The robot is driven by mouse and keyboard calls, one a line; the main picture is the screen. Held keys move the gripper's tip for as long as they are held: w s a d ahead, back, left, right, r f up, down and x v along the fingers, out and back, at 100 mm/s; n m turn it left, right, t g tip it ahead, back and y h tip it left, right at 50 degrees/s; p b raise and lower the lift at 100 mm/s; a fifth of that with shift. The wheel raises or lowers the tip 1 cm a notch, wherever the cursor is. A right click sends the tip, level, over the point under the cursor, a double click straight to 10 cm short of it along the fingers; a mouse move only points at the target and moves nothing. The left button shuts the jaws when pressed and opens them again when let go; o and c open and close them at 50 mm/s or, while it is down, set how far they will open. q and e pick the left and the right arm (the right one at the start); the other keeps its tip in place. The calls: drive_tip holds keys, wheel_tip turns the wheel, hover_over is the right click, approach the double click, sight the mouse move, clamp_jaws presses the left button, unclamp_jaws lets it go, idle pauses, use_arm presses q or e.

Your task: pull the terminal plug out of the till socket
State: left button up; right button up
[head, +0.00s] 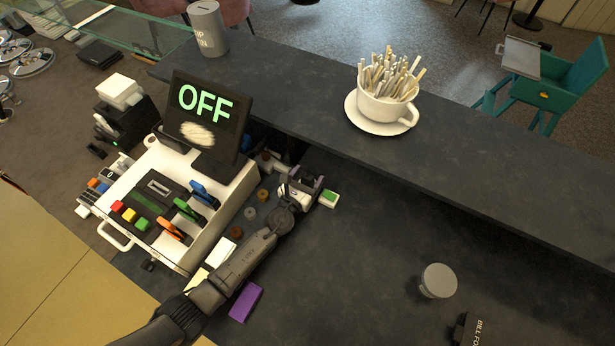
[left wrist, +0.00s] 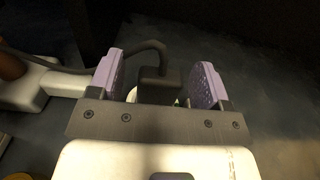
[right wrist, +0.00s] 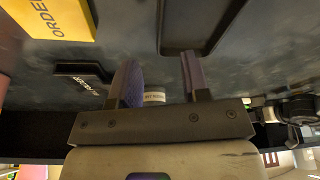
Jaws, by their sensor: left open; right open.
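The till (head: 200,215) stands at the left of the dark counter, its screen (head: 205,115) reading OFF. My left gripper (head: 306,184) is low beside the till's right side. In the left wrist view its fingers (left wrist: 157,72) are open, one on each side of a dark block that looks like the plug (left wrist: 154,86). A dark cable (left wrist: 85,66) curves from the block to the left. Contact between fingers and block cannot be told, and the socket is not clearly seen. My right gripper (right wrist: 162,76) is open and empty in the right wrist view, away from the till.
A cup of sticks (head: 385,100) stands on a saucer on the raised ledge. A green and white piece (head: 328,198) lies just right of my left gripper. A purple block (head: 245,301) lies near my left arm. A grey canister (head: 438,281) stands at right; the counter between is clear.

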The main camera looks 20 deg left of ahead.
sight(307, 176)
use_arm(q)
drive_tip(key=c, duration=0.9)
drive_tip(key=shift+c, duration=0.6)
use_arm(e)
drive_tip(key=shift+d, duration=0.1)
use_arm(q)
drive_tip(key=shift+r+p, duration=0.3)
use_arm(e)
drive_tip(key=shift+r, duration=0.25)
use_arm(q)
drive_tip(key=shift+r+p, duration=0.3)
drive_tip(key=shift+r, duration=0.05)
use_arm(e)
drive_tip(key=shift+r, duration=0.35)
use_arm(q)
drive_tip(key=shift+r, duration=0.1)
use_arm(e)
drive_tip(key=shift+r, duration=0.1)
use_arm(q)
drive_tip(key=shift+r+p, duration=2.1)
drive_tip(key=shift+p, duration=0.05)
use_arm(e)
wheel_tip(307, 176, up, 4)
drive_tip(key=shift+r, duration=0.1)
